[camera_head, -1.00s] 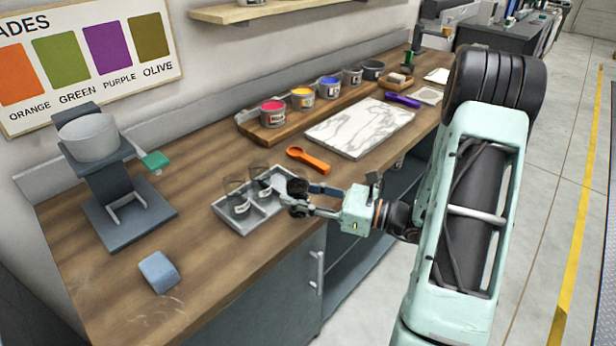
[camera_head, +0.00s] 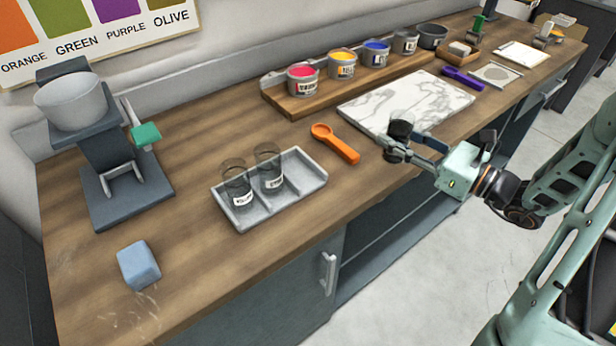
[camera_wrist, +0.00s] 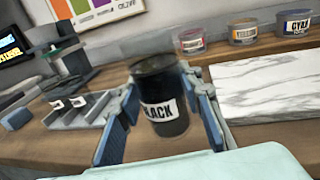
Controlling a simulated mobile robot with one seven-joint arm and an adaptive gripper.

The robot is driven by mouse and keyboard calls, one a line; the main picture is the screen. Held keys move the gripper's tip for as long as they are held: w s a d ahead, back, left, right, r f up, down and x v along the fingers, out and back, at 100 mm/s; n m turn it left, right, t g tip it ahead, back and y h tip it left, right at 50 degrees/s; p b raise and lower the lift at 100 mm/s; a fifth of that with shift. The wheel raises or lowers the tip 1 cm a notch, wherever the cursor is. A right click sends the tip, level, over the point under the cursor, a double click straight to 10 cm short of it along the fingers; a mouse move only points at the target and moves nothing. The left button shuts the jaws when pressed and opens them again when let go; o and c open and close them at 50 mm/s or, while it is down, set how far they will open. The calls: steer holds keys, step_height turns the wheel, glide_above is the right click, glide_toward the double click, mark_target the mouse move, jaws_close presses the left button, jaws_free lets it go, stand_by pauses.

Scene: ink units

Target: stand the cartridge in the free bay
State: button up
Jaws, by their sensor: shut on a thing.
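The cartridge is a dark cylinder with a clear upper part and a white label reading BLACK (camera_wrist: 165,100). My gripper (camera_wrist: 163,118) is shut on it, with blue fingers on either side, and it looks nearly upright. In the head view my gripper (camera_head: 402,142) holds the cartridge (camera_head: 401,125) near the front edge of the marble slab. The grey tray (camera_head: 306,183) stands to the left. Two clear, labelled cartridges stand in its left bay (camera_head: 237,186) and middle bay (camera_head: 269,168). Its right bay is empty. The tray also shows at the left in the wrist view (camera_wrist: 92,108).
An orange scoop (camera_head: 335,143) lies between the tray and the marble slab (camera_head: 365,108). Several paint pots stand on a wooden rack (camera_head: 285,104) behind. A blue block (camera_head: 138,265) and a grey device with a bowl (camera_head: 125,190) are at the left.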

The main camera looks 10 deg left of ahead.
steer(key=s+a+r+n+g+y+b, duration=0.1)
steer(key=s+a+r+b, duration=0.15)
steer(key=a, duration=0.45)
steer(key=s+a+r+n+g+b, duration=0.1)
steer(key=a+b, duration=0.2)
steer(key=a, duration=0.4)
steer(key=s+a+r+g+y+b, duration=0.1)
steer(key=a+b, duration=0.2)
steer(key=a, duration=0.3)
step_height(320, 180, down, 9)
steer(key=b, duration=0.2)
steer(key=shift+a+r+b, duration=0.15)
steer(key=shift+b, duration=0.2)
steer(key=o, duration=0.8)
steer(key=shift+f, duration=0.2)
steer(key=shift+o, duration=0.9)
steer(key=shift+r, duration=0.1)
